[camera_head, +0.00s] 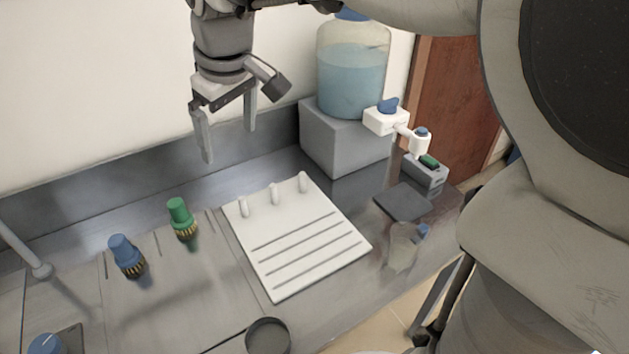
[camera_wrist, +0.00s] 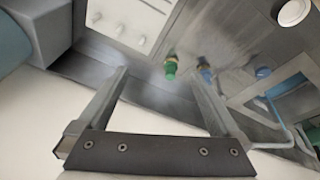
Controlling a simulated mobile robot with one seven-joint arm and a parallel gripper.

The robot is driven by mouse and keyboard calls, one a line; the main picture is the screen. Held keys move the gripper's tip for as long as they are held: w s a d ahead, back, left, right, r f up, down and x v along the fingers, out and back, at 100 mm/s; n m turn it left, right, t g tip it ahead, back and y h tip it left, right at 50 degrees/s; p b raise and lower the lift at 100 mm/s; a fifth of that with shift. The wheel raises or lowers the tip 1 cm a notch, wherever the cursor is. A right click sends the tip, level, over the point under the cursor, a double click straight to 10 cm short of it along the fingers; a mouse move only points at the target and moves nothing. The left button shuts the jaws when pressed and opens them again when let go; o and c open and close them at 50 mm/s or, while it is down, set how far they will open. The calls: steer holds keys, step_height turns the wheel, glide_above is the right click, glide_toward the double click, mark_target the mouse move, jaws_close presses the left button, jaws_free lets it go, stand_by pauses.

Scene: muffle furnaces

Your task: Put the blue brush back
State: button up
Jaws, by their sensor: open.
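The blue brush (camera_head: 126,255) has a blue handle and dark bristles. It stands on the steel counter at the left in the head view, bristles down. In the wrist view the blue brush (camera_wrist: 205,73) is partly behind the right finger. A similar green brush (camera_head: 181,217) stands to its right; it also shows in the wrist view (camera_wrist: 171,67). My gripper (camera_head: 229,143) is open and empty, high above the back of the counter, up and to the right of both brushes. It also shows in the wrist view (camera_wrist: 160,85).
A white ribbed board with pegs (camera_head: 296,236) lies right of the brushes. Behind it, a jug of blue liquid (camera_head: 352,72) stands on a grey block (camera_head: 345,138). A dark round dish (camera_head: 267,336) is at the front. A glass beaker (camera_head: 403,246) stands near the right edge.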

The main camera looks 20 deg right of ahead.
steer(key=s+d+f+m+t, duration=0.1)
steer(key=s+d+f+m, duration=0.1)
steer(key=s+d, duration=0.3)
steer(key=s+d+f+m+t+h, duration=0.1)
steer(key=s+d+m, duration=0.4)
steer(key=s, duration=0.7)
steer(key=shift+s+d+f, duration=0.4)
steer(key=shift+d+f, duration=0.2)
steer(key=shift+f, duration=0.1)
